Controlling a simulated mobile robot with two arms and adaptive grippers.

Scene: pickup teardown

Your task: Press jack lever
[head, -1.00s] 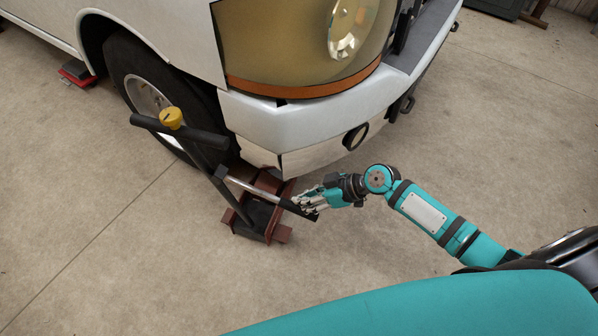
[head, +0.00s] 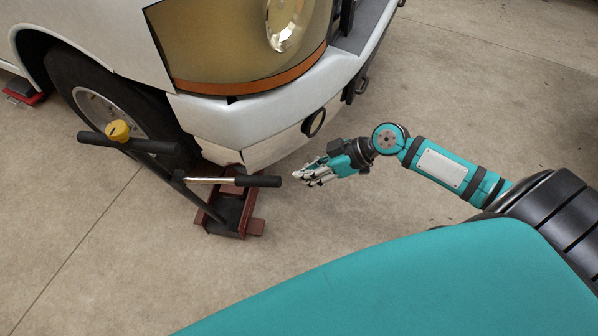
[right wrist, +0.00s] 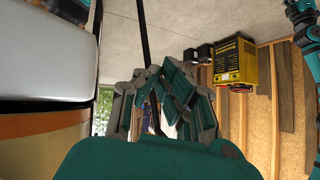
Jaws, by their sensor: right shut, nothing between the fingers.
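The left gripper is not in view.
The white pickup's bumper (head: 240,125) and front wheel (head: 100,100) stand close behind the jack. A red wheel chock (head: 22,92) lies at the far left. The concrete floor in front of the jack is clear. A yellow box (right wrist: 236,60) shows in the right wrist view.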

